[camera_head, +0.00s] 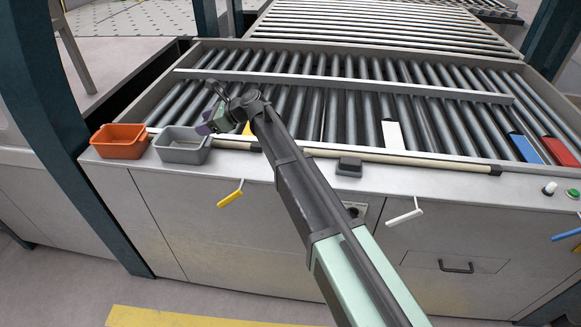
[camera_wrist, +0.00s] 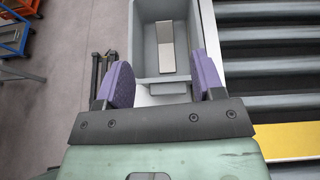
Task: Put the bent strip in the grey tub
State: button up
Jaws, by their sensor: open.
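The grey tub (camera_head: 205,154) stands on the left part of the bench ledge, and its wall also shows in the wrist view (camera_wrist: 142,72). A pale bent strip (camera_wrist: 167,50) lies inside the tub in the wrist view, with a lighter face and a darker face. In the head view I cannot make out the strip in the tub. My gripper (camera_wrist: 163,84) is open, its two purple jaws apart with nothing between them. It hangs near the tub's near end; in the head view the gripper (camera_head: 211,119) is just above right of the tub.
An orange tub (camera_head: 120,149) stands left of the grey one. Yellow (camera_head: 247,129), white (camera_head: 393,136), blue (camera_head: 523,147) and red (camera_head: 560,151) pieces lie along the roller bed. A long rod (camera_head: 400,158) and a dark block (camera_head: 349,167) are on the ledge.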

jog(key=s+d+f+n+h, duration=0.3)
jog(key=s+d+n, duration=0.3)
jog(key=s+d, duration=0.4)
jog(key=s+d+f+n+g+h, duration=0.1)
jog(key=s+d+f+n+h, duration=0.2)
jog(key=s+d, duration=0.7)
jog(key=s+d+f+n+g+h, duration=0.1)
jog(key=s+d+f+n+h, duration=0.3)
jog(key=s+d+n, duration=0.6)
jog(key=s+d+h, duration=0.1)
jog(key=d+h, duration=0.1)
jog(key=d, duration=0.6)
jog(key=shift+d+h, duration=0.35)
jog(key=shift+h, duration=0.05)
jog(key=shift+c, duration=0.4)
